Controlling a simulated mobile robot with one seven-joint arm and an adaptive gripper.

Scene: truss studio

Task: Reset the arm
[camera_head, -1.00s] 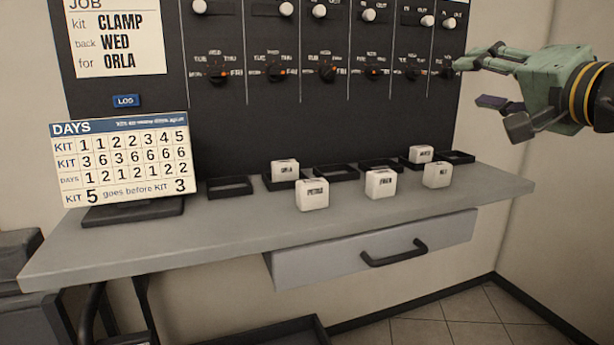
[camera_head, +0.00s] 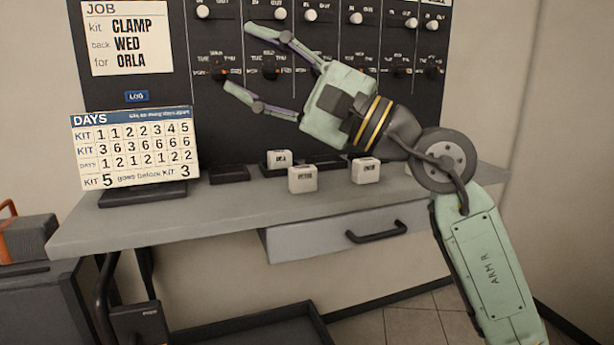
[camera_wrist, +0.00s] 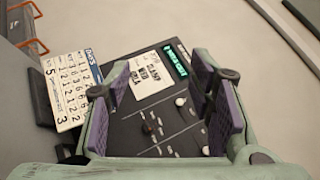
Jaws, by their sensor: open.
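My gripper (camera_head: 238,58) is open and empty, raised above the desk in front of the dark panel in the head view, its fingers pointing left. In the wrist view my gripper (camera_wrist: 165,105) shows both purple-padded fingers spread apart, with the panel (camera_wrist: 150,125) and its knobs seen between them. My arm reaches up from the lower right and hides part of the panel's right side and the right end of the desk.
The grey desk (camera_head: 120,225) holds white labelled blocks (camera_head: 302,179), dark trays (camera_head: 229,174) and a DAYS board (camera_head: 135,148). A drawer (camera_head: 310,240) with a dark handle is below. A JOB sheet (camera_head: 128,38) hangs upper left. A dark bin (camera_head: 250,335) is on the floor.

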